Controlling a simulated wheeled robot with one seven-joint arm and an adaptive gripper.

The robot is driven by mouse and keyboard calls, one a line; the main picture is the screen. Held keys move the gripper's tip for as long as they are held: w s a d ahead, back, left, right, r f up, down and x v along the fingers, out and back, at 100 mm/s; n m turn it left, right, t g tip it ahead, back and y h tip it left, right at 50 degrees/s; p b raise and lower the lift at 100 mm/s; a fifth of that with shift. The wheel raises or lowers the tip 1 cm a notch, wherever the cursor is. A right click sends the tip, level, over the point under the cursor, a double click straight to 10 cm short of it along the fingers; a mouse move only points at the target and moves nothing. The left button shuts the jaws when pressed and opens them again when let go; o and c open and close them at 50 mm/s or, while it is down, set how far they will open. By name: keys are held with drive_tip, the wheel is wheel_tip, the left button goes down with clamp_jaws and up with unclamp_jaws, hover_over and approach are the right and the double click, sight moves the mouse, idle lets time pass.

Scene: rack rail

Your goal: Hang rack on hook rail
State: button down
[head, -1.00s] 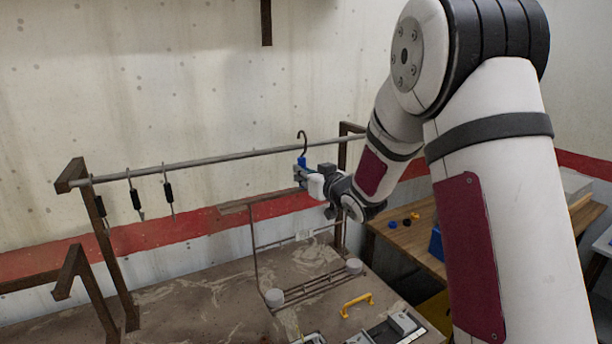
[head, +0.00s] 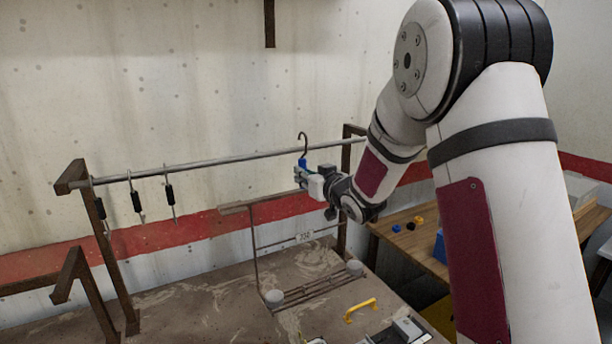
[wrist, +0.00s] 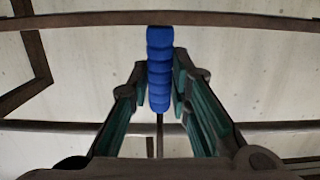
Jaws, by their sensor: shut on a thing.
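My gripper (head: 304,178) is shut on a blue ribbed grip (wrist: 160,70). A dark open hook (head: 302,143) rises from the grip, its curve level with and slightly above the grey rail (head: 220,161) in the head view. I cannot tell whether the hook is over the rail or only in front of it. In the wrist view a thin dark rod extends below the grip between my fingers. A thin wire rack (head: 254,250) with a white label shows below; its link to the grip is hidden or too thin to tell.
Several black-handled hooks (head: 170,192) hang at the rail's left. Brown posts (head: 100,240) hold the rail's ends. The middle of the rail is clear.

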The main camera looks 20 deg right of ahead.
drive_tip(key=shift+f, duration=1.3)
drive_tip(key=c, duration=1.4)
unclamp_jaws()
drive_tip(key=shift+o, duration=1.4)
drive_tip(key=shift+f, duration=0.15)
